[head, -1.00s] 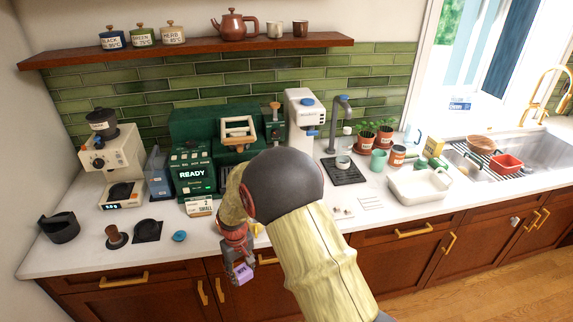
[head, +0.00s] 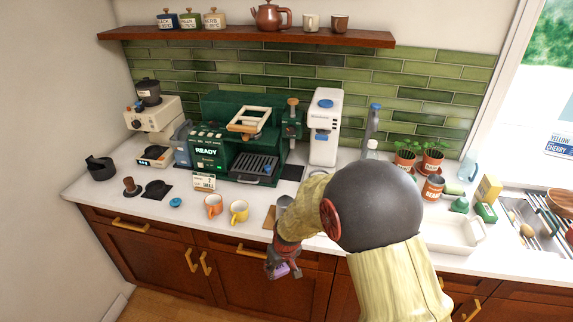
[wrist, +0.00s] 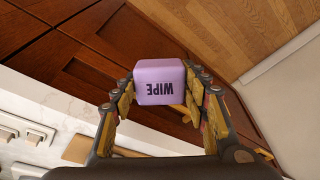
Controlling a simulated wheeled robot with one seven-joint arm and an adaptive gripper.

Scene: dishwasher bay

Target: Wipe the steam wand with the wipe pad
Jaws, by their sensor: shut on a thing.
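My gripper (head: 277,268) is shut on the purple wipe pad (head: 283,271), in front of the counter and below its front edge. In the wrist view the pad (wrist: 160,75) sits between the two fingers, with the word WIPE upside down. The green espresso machine (head: 212,150) stands at the back of the counter, its screen reading READY. A green column with a wooden knob (head: 292,102) stands at its right side. I cannot clearly make out the steam wand there. The pad is well apart from the machine.
An orange cup (head: 213,205) and a yellow cup (head: 239,211) stand at the counter's front, left of my arm. A white grinder-like appliance (head: 325,125) stands right of the machine. A shelf (head: 250,37) hangs above. Wooden cabinets (head: 150,250) line the front.

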